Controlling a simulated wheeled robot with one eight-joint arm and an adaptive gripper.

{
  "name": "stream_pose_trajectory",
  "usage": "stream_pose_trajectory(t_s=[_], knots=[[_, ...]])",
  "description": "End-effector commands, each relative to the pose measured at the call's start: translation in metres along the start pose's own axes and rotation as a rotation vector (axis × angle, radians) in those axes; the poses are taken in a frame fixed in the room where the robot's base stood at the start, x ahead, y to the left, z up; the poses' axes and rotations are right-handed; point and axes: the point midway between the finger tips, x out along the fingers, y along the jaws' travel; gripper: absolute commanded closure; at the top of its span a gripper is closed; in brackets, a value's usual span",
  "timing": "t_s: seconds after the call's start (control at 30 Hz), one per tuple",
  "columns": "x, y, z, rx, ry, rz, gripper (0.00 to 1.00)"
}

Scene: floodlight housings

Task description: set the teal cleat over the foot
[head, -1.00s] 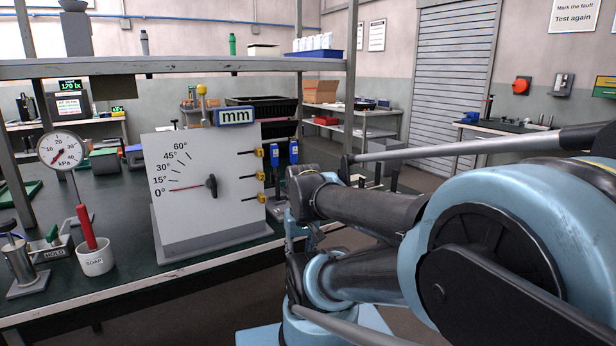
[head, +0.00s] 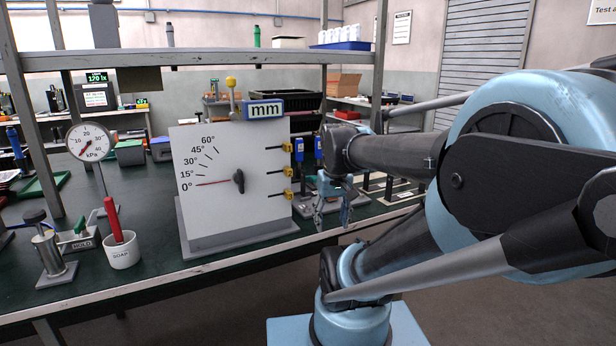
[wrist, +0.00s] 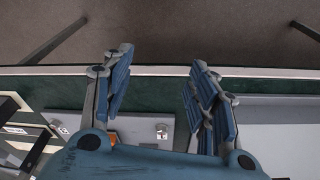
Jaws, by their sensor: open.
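My gripper (head: 332,212) hangs above the bench's front edge, just right of the angle board. Its two blue-padded fingers are apart and empty in the wrist view (wrist: 160,72). I cannot make out the teal cleat in either view. Below the fingers in the wrist view lies a grey plate (wrist: 140,126) with a small metal knob (wrist: 162,131); I cannot tell whether this is the foot. A small orange part beside it is mostly hidden by my gripper.
The white angle board (head: 215,215) stands left of my gripper, with yellow clips on its right side. A soap cup (head: 121,252) and dial gauge (head: 90,142) stand farther left. Dark-and-white fixtures (head: 400,188) lie right of my gripper. A shelf (head: 200,58) spans above the bench (head: 150,282).

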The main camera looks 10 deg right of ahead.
Motion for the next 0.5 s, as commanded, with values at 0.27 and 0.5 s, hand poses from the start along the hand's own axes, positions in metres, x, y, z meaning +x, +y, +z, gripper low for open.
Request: stream_pose_trajectory(t_s=[0.27, 0.5], knots=[[-0.054, 0.004, -0.085, -0.053, -0.034, -0.004, 0.47], [-0.085, 0.009, -0.16, -0.098, -0.064, -0.008, 0.47]])
